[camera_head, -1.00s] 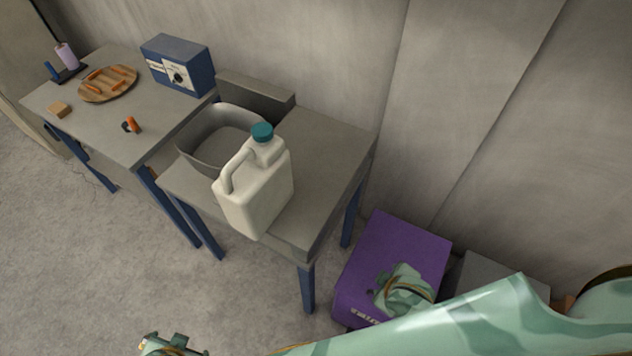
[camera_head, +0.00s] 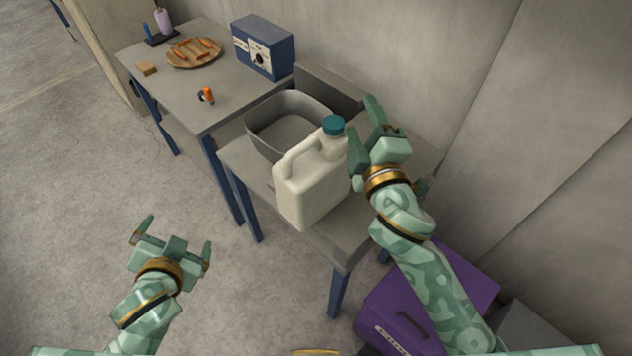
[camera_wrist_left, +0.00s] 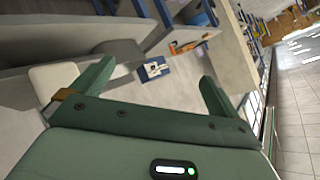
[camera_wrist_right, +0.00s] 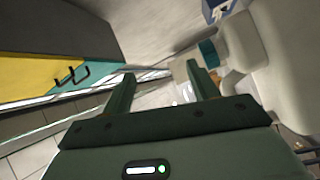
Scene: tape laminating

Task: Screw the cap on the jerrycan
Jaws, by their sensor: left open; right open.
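The cream jerrycan (camera_head: 310,190) stands upright on the front table, its handle toward the left. The teal cap (camera_head: 333,125) sits on its neck; I cannot tell how tight it is. My right gripper (camera_head: 364,130) is open and empty, just right of the cap in the head view. The right wrist view shows the cap (camera_wrist_right: 208,50) by the right finger and the jerrycan (camera_wrist_right: 275,60) at the right. My left gripper (camera_head: 176,237) is open and empty over the floor, left of the table and well apart from the jerrycan.
A grey basin (camera_head: 262,143) stands behind the jerrycan. The rear table (camera_head: 180,95) bears a blue box (camera_head: 263,48), a wooden plate (camera_head: 182,60) and an orange-black item (camera_head: 207,96). A purple case (camera_head: 395,315) is on the floor below my right arm. The left floor is clear.

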